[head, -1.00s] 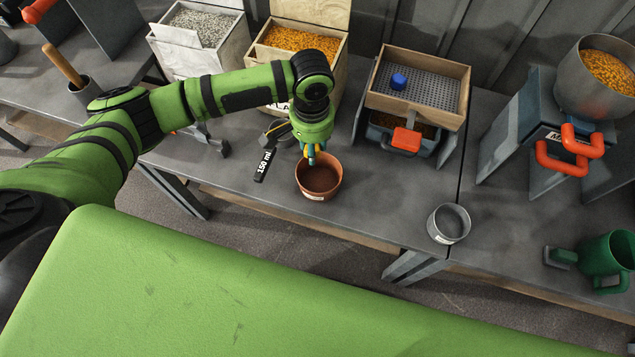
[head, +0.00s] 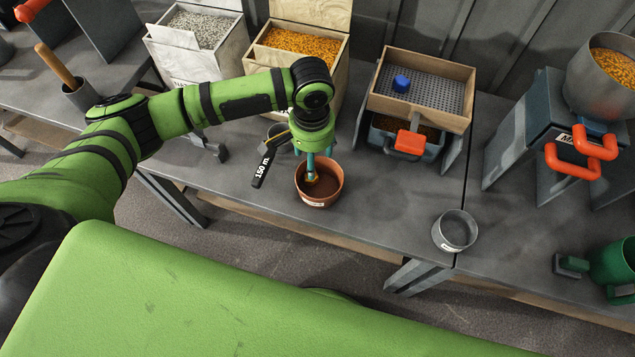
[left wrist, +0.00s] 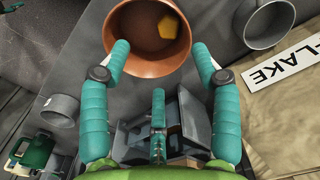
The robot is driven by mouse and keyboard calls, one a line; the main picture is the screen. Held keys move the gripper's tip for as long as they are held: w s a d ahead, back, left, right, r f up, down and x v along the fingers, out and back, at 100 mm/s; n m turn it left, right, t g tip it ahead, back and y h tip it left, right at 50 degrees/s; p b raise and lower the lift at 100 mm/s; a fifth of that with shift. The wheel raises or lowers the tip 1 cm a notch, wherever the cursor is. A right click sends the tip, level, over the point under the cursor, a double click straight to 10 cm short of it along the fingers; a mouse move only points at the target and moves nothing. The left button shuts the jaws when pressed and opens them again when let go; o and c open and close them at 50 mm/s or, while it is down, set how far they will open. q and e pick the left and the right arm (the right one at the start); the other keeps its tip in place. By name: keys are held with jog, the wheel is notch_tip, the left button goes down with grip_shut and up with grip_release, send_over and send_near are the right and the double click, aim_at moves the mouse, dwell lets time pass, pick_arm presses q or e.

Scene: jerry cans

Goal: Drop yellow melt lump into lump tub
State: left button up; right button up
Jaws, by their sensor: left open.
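The lump tub is a round terracotta-brown pot (head: 329,187) on the bench, with a pale label on its front. My left gripper (head: 311,160) points down over its mouth, with its teal fingers spread open. In the left wrist view the gripper (left wrist: 160,50) frames the tub (left wrist: 120,30). The yellow melt lump (left wrist: 169,25) shows inside the tub's rim, apart from the fingers. My right gripper is not in view.
A black 150 ml scoop (head: 262,167) lies left of the tub. A wooden sieve box (head: 437,121) holding a blue lump (head: 401,84) stands at the back right. A grey cup (head: 455,231) stands near the bench's front edge. Bench between tub and cup is clear.

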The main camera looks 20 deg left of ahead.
pick_arm(q)
notch_tip(320, 180, up, 12)
dwell(0.5)
jog(key=shift+f, duration=0.1)
